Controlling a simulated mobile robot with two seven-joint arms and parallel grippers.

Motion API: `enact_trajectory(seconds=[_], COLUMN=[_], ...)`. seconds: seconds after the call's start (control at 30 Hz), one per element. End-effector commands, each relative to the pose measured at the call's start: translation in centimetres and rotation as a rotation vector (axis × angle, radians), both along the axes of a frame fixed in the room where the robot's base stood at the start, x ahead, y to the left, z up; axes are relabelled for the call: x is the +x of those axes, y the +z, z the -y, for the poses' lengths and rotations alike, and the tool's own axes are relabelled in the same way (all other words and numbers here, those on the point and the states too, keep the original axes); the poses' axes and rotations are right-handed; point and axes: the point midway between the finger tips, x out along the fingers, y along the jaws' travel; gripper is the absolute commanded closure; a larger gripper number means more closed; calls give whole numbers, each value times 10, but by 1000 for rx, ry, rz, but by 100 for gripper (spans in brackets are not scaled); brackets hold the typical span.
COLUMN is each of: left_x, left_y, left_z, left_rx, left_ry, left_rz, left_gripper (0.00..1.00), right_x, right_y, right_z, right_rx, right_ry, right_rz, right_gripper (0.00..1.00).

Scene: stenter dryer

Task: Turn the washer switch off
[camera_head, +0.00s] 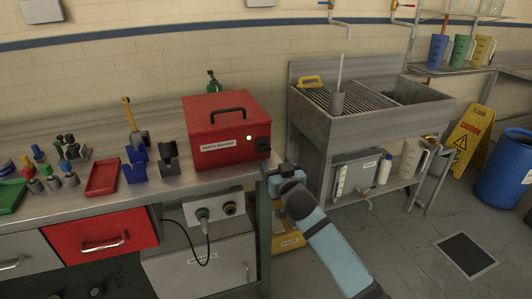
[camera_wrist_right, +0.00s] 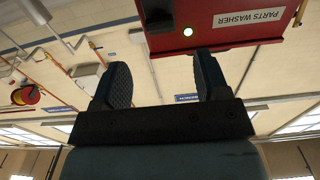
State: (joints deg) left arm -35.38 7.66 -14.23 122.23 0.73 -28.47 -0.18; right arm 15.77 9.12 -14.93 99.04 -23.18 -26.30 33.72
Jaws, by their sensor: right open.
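The parts washer (camera_head: 226,130) is a red box with a black top handle, standing on the bench near its right end. Its front carries a lit light (camera_head: 249,138), with a small dark switch (camera_head: 262,145) to the right of it. My right gripper (camera_head: 273,172) is just below and right of that front corner, apart from the washer. In the right wrist view my right gripper (camera_wrist_right: 162,78) is open and empty. That view also shows the red washer (camera_wrist_right: 225,45), its glowing light (camera_wrist_right: 187,32) and a dark part, apparently the switch (camera_wrist_right: 158,14). My left gripper is out of view.
The steel bench (camera_head: 185,185) holds a red tray (camera_head: 103,178), a blue holder (camera_head: 138,163) and a dark holder (camera_head: 168,158) left of the washer. A grey sink (camera_head: 370,125) stands to the right. A yellow caution sign (camera_head: 468,140) stands on the floor beyond.

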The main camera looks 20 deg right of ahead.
Motion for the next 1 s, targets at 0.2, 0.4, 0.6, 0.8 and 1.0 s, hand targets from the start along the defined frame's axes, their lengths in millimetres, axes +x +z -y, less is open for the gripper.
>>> enact_trajectory(seconds=[0.2,0.4,0.6,0.8,1.0], left_x=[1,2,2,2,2], left_y=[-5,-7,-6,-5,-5], left_z=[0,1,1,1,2], left_rx=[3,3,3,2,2], left_ry=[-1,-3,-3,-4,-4], left_rz=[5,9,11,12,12], left_gripper=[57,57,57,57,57], right_x=[49,79,93,94,93], right_y=[-1,-1,-1,-1,-1], right_z=[-2,-3,-4,-4,-4], right_rx=[-1,0,-1,0,0], right_ry=[0,0,1,1,1], right_rz=[0,-1,-1,-1,-1], right_gripper=[32,32,32,32,60])
